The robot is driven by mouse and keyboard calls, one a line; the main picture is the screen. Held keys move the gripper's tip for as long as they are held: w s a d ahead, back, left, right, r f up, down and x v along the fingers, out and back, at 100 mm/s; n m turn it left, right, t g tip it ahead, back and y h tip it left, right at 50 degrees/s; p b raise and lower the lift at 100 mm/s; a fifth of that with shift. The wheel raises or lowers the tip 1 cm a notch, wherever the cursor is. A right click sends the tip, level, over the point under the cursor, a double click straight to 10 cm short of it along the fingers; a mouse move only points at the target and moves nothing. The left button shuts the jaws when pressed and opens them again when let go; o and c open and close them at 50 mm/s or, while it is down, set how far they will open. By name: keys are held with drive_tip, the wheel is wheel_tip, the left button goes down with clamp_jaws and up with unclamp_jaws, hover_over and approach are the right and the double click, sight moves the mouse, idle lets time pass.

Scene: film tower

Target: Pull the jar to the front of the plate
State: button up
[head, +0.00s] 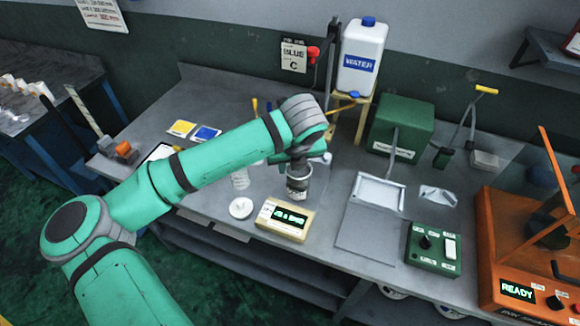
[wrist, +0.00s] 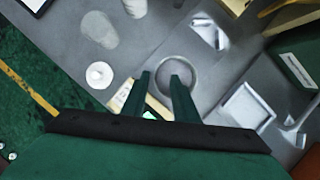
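The jar (head: 298,187) stands upright behind the small display box (head: 285,220), directly below my gripper. In the wrist view its round rim (wrist: 193,63) shows as a grey ring. My gripper (wrist: 161,76) has its two green fingers apart. The left fingertip lies just outside the ring and the right fingertip overlaps its middle; I cannot tell how deep they are or whether they touch the jar. In the head view my wrist hides the fingers and part of the jar's top.
A white round lid (head: 241,207) lies left of the display box. A grey tray (head: 380,192) and a green switch box (head: 433,249) are to the right. A water jug (head: 362,55) on a stand and a green box (head: 400,127) stand behind. Clear containers stand left of the jar.

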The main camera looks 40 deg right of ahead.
drive_tip(key=v, duration=0.8)
drive_tip(key=shift+a+r, duration=0.25)
drive_tip(key=shift+r, duration=0.05)
